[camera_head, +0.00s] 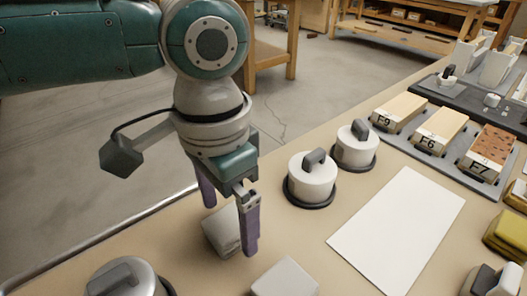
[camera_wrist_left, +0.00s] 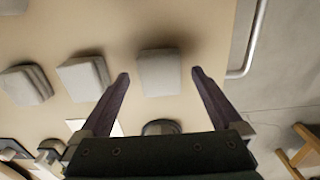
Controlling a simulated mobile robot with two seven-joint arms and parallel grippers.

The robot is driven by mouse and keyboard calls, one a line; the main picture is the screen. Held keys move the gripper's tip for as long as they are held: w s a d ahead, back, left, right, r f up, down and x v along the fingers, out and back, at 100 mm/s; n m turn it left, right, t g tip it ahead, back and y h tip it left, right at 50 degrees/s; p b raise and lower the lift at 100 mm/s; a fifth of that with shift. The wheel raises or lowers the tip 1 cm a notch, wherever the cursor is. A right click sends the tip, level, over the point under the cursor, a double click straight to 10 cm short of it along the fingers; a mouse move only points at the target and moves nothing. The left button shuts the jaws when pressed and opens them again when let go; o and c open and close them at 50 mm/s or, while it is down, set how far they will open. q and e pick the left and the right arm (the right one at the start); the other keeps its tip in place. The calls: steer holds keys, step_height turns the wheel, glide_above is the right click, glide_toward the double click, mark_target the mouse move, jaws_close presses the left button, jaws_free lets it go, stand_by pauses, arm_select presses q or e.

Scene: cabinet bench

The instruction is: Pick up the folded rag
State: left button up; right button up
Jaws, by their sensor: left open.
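A light grey, soft-edged block that looks like the folded rag (camera_head: 219,238) lies on the bench near its left edge. My left gripper (camera_head: 230,228) is above it, pointing down, with its purple fingers apart. In the left wrist view the grey block (camera_wrist_left: 159,72) shows between and beyond the open fingertips (camera_wrist_left: 160,74). Contact is not visible. A similar grey piece (camera_head: 286,279) lies at the front. The wrist view shows two more like it, one close by (camera_wrist_left: 83,77) and one farther left (camera_wrist_left: 25,84). My right gripper is not in view.
A metal lidded pot (camera_head: 124,277) stands at front left. Two white round pots with dark handles (camera_head: 311,178) (camera_head: 355,146) stand beyond the gripper. A white sheet (camera_head: 398,230) lies to the right. Labelled blocks (camera_head: 440,130) sit in a grey tray; a yellow item (camera_head: 506,234) lies at right.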

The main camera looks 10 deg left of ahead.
arm_select(q)
steer(key=shift+f, duration=0.15)
steer(key=c, duration=1.3)
